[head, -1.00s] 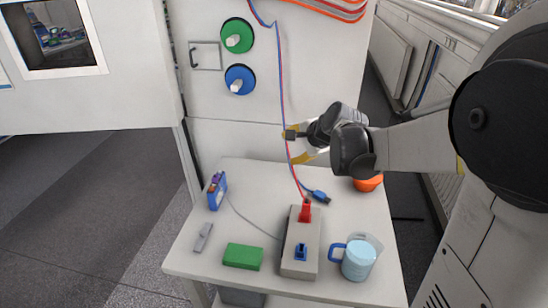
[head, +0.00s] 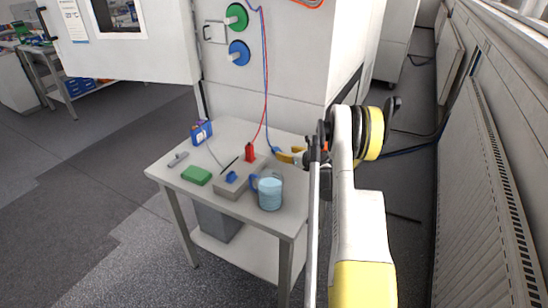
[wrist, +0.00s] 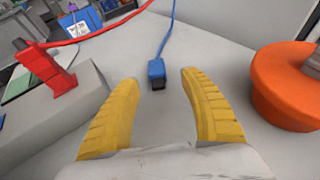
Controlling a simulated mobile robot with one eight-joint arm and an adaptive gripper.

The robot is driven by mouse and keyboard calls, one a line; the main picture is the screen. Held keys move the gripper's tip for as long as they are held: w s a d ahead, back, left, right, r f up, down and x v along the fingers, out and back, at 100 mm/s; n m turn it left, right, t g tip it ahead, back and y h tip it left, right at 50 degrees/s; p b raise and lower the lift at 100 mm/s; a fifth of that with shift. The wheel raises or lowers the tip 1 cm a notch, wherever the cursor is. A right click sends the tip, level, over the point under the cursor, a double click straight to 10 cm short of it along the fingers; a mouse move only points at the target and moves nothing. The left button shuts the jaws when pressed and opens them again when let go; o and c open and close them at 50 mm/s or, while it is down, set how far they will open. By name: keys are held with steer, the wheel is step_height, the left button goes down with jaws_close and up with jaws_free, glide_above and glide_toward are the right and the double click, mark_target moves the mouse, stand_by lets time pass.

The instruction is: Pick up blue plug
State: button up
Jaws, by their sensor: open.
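The blue plug (wrist: 156,70) lies on the white tabletop, its dark end toward me and its blue cable running away from it. It also shows small in the head view (head: 274,150), just left of the gripper. My gripper (wrist: 158,80), with yellow fingers, is open. In the wrist view the plug lies between the two fingertips, apart from both. In the head view the gripper (head: 290,156) is low over the table's right side. Nothing is held.
A red plug (wrist: 45,65) stands in the grey box (head: 230,188) on the left. An orange round object (wrist: 288,88) stands close to the right finger.

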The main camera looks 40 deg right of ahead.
mark_target(276, 149)
steer(key=x, duration=0.3)
steer(key=shift+w+f+b, duration=0.15)
steer(key=shift+w+b, duration=0.2)
steer(key=x, duration=0.1)
steer(key=b+x, duration=0.1)
steer(key=x, duration=0.1)
steer(key=b+x, duration=0.1)
steer(key=shift+w+a, duration=0.3)
steer(key=shift+w+d, duration=0.1)
steer(key=shift+w, duration=0.25)
jaws_close()
